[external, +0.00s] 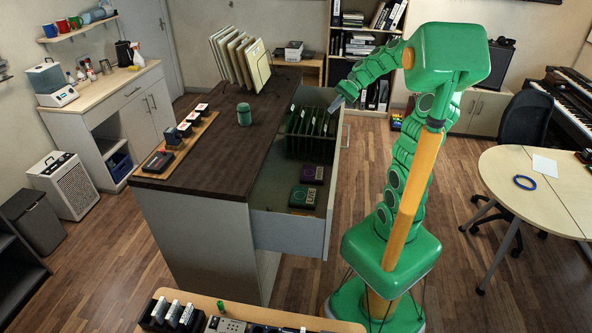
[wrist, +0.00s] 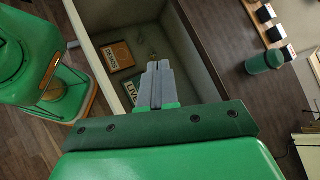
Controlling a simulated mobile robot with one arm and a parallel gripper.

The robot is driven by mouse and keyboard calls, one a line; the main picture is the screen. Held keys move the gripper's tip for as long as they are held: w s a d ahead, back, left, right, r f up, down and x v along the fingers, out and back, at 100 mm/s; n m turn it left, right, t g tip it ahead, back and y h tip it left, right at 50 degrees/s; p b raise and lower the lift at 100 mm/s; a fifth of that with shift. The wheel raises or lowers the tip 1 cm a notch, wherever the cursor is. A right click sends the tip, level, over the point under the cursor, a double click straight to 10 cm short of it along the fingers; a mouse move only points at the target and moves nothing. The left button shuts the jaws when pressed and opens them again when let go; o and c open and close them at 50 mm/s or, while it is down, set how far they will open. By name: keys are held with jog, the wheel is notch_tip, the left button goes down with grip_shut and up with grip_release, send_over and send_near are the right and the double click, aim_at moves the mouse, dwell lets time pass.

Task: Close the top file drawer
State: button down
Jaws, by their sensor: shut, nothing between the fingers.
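The top file drawer (external: 325,205) stands pulled out from the right side of the dark-topped cabinet (external: 200,225). Green hanging files (external: 312,130) fill its far part, and two dark labelled boxes (external: 306,185) lie in its near part. My gripper (external: 337,103) is shut and empty, above the far end of the drawer near its front panel. In the wrist view the shut grey fingers (wrist: 157,66) appear over the open drawer (wrist: 88,55), with two labelled items on its floor. Contact with the drawer cannot be told.
On the cabinet top stand a green jar (external: 244,114), upright boards (external: 240,60) and a tray with small items (external: 178,148). A round-ended table (external: 510,175) and a dark chair (external: 527,120) are at right. A low table (external: 240,308) is in front. Wood floor lies between.

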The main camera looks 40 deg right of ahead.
jog(key=w+d+f+m+t+y, duration=0.1)
jog(key=w+d+m+t+y, duration=0.25)
jog(key=d, duration=0.65)
jog(key=w+d+m+t, duration=0.3)
jog(key=w+d+m, duration=0.25)
jog(key=d, duration=0.35)
jog(key=d+f+m+t+h, duration=0.1)
jog(key=d+f+m+t, duration=0.25)
jog(key=d, duration=0.65)
jog(key=d+f+m+t, duration=0.2)
jog(key=d+m+t, duration=0.15)
jog(key=d, duration=0.55)
notch_tip(320, 180, down, 30)
jog(key=f+x, duration=0.1)
jog(key=x, duration=1.2)
jog(key=shift+g, duration=0.35)
jog(key=shift+w+a+h, duration=0.1)
jog(key=shift+a+h, duration=0.05)
jog(key=shift+h, duration=0.1)
